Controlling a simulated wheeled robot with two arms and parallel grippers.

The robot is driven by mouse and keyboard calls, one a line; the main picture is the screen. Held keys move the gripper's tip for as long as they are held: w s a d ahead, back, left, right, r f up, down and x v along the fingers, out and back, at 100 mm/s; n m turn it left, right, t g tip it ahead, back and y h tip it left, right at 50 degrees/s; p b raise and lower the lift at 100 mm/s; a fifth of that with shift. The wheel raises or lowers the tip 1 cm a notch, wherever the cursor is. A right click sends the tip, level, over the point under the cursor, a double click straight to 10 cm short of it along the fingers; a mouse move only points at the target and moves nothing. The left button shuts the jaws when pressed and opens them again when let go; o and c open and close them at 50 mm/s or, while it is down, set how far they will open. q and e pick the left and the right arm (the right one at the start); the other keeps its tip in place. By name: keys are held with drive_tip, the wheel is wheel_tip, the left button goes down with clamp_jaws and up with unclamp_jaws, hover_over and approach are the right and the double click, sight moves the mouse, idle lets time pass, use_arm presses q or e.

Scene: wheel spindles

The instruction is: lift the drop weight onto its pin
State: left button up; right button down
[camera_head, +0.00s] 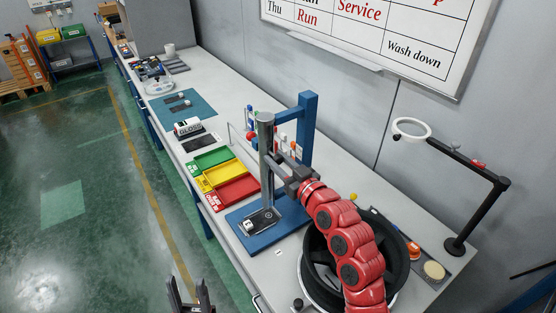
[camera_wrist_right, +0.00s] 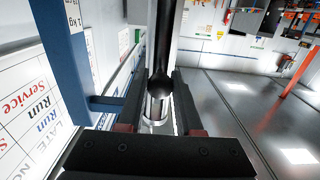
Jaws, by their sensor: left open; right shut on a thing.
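A drop tester stands on the bench, with a blue base (camera_head: 262,238), a blue upright (camera_head: 303,130) and a grey vertical column (camera_head: 266,150) with a wider top. My right gripper (camera_head: 280,172) reaches in from the right at mid-height of the column. In the right wrist view, its two dark fingers (camera_wrist_right: 158,100) are shut around a shiny metal cylinder (camera_wrist_right: 155,107), which seems to be the drop weight. A dark rounded shape covers part of it. I cannot make out the pin. My left gripper (camera_head: 191,298) is open and empty at the bottom edge, away from the tester.
Green, yellow and red trays (camera_head: 236,190) stand left of the tester. A black wheel (camera_head: 318,262) lies right of it, partly behind my red arm. A ring lamp (camera_head: 411,128) stands at the right. A blue mat (camera_head: 187,108) lies farther along the bench.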

wheel_tip(320, 180, up, 2)
drive_tip(key=shift+r+b, duration=0.1)
drive_tip(key=shift+b, duration=0.65)
drive_tip(key=shift+r, duration=0.1)
drive_tip(key=c, duration=0.6)
unclamp_jaws()
drive_tip(key=shift+d, duration=0.1)
drive_tip(key=shift+s+d, duration=0.15)
drive_tip(key=shift+s, duration=0.1)
drive_tip(key=p+v, duration=0.6)
drive_tip(key=v, duration=1.1)
